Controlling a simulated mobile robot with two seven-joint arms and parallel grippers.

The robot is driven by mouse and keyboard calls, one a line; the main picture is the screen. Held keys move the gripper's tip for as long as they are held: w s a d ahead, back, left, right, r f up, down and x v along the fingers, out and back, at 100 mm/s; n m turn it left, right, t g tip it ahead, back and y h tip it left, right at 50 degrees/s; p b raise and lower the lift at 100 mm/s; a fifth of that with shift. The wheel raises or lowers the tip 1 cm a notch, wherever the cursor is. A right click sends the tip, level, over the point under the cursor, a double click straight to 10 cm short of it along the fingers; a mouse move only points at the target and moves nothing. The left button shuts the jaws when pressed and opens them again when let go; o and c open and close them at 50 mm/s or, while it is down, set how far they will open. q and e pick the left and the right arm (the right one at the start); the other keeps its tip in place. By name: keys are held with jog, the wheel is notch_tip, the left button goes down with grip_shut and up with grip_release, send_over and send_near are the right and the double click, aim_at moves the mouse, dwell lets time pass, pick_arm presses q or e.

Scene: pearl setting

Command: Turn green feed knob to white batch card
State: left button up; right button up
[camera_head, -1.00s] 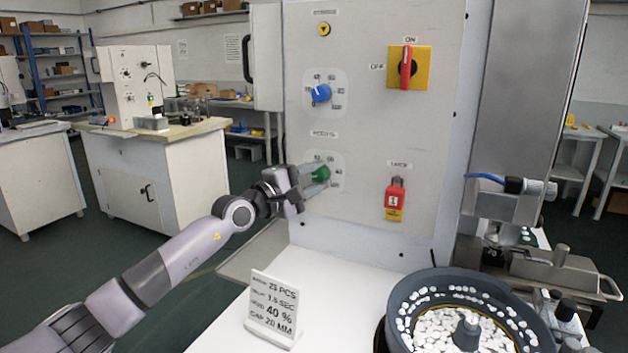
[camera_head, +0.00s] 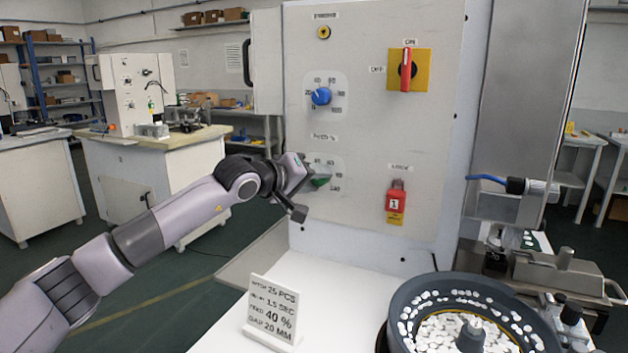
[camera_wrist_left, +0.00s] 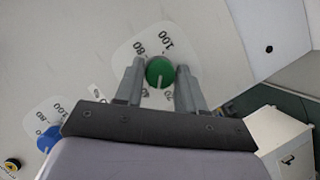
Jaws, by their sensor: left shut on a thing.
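The green feed knob (camera_head: 320,181) sits on the upright pale panel, below the blue knob, partly hidden by my left gripper (camera_head: 306,184). In the left wrist view the green knob (camera_wrist_left: 159,72) lies between the two fingers of my left gripper (camera_wrist_left: 160,80), which is shut on it. Its scale shows 80 and 100 there; other marks are partly covered. The white batch card (camera_head: 272,312) stands tilted on the white table and has a line reading 40 %. My right gripper is not in view.
The blue knob (camera_head: 321,96) is above the green one. A red switch on a yellow plate (camera_head: 407,69) and a red lockout tag (camera_head: 396,201) are to the right. A round bowl of white pieces (camera_head: 468,318) stands at the front right.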

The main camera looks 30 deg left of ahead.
pick_arm(q)
jog(key=shift+d+m+g+y, duration=0.1)
jog(key=shift+m+g+y, duration=0.3)
jog(key=shift+m+y, duration=0.75)
jog(key=shift+m+h, duration=0.25)
jog(key=shift+m, duration=0.2)
jog(key=o, duration=0.9)
jog(key=shift+o, duration=0.2)
jog(key=shift+s+r, duration=0.1)
jog(key=b+v, duration=0.1)
jog(key=v, duration=0.5)
jog(key=shift+s, duration=0.45)
jog(key=shift+r, duration=0.1)
